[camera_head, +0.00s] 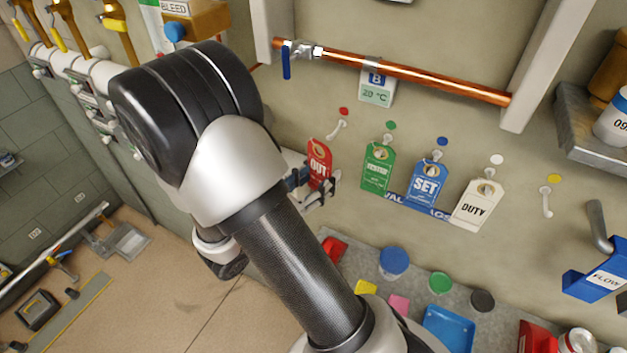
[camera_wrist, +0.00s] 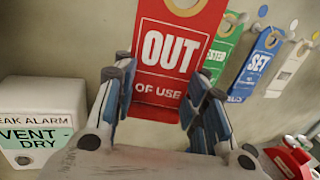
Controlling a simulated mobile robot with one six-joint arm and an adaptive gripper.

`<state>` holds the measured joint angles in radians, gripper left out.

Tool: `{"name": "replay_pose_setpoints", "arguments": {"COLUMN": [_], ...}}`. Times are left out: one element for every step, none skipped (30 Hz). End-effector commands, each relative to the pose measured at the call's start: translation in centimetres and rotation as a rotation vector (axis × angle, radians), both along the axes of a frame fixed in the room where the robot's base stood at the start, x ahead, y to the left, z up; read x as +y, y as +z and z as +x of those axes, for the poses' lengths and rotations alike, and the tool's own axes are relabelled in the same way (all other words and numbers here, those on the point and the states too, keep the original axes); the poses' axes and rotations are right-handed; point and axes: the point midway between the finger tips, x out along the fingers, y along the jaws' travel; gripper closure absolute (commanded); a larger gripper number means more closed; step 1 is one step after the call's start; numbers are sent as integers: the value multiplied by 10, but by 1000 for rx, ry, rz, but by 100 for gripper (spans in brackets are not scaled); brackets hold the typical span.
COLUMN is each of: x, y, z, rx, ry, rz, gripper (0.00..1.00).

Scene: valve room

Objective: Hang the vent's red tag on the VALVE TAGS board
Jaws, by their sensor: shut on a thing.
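The red tag (camera_head: 319,158), printed OUT OF USE in the wrist view (camera_wrist: 168,52), is upright between the fingers of my gripper (camera_head: 318,187). My gripper (camera_wrist: 165,92) is shut on its lower part. The tag is below and left of a bare hook (camera_head: 338,128) under a red dot, apart from it. The VALVE TAGS board (camera_head: 395,200) is partly covered by a green tag (camera_head: 378,168), a blue SET tag (camera_head: 425,182) and a white DUTY tag (camera_head: 478,205), each hanging on its hook. The red tag's hole is cut by the wrist view's top edge.
Another bare hook (camera_head: 546,202) is under a yellow dot at the right. A copper pipe (camera_head: 420,75) runs above the hooks. A shelf (camera_head: 375,262) with coloured lids is below. A white alarm box (camera_wrist: 40,110) stands left of my gripper.

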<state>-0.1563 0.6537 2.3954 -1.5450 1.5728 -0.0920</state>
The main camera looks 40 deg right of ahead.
Motion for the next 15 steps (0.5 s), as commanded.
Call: {"name": "replay_pose_setpoints", "arguments": {"x": [-3, -5, -7, -9, -10, -13, -14, -16, -18, -20, -22, -24, -25, -27, -29], "y": [-1, -1, -1, -1, -2, -2, -2, -2, -2, -2, -3, -3, -3, -3, -3], "z": [1, 1, 3, 3, 4, 5, 5, 6, 7, 8, 8, 9, 10, 11, 12], "rx": [0, 0, 0, 0, 1, 1, 1, 1, 1, 1, 1, 1, 1, 0, 0], "ry": [-3, -3, -2, -1, -2, -2, -2, -2, -1, -1, -2, -2, -2, -1, -1], "rz": [0, 0, 0, 0, 0, 0, 0, 0, 0, 0, 0, 0, 0, 0, 0], "gripper": [83, 83, 83, 83, 83, 83, 83, 83, 83, 83, 83, 83, 83, 83, 83]}}
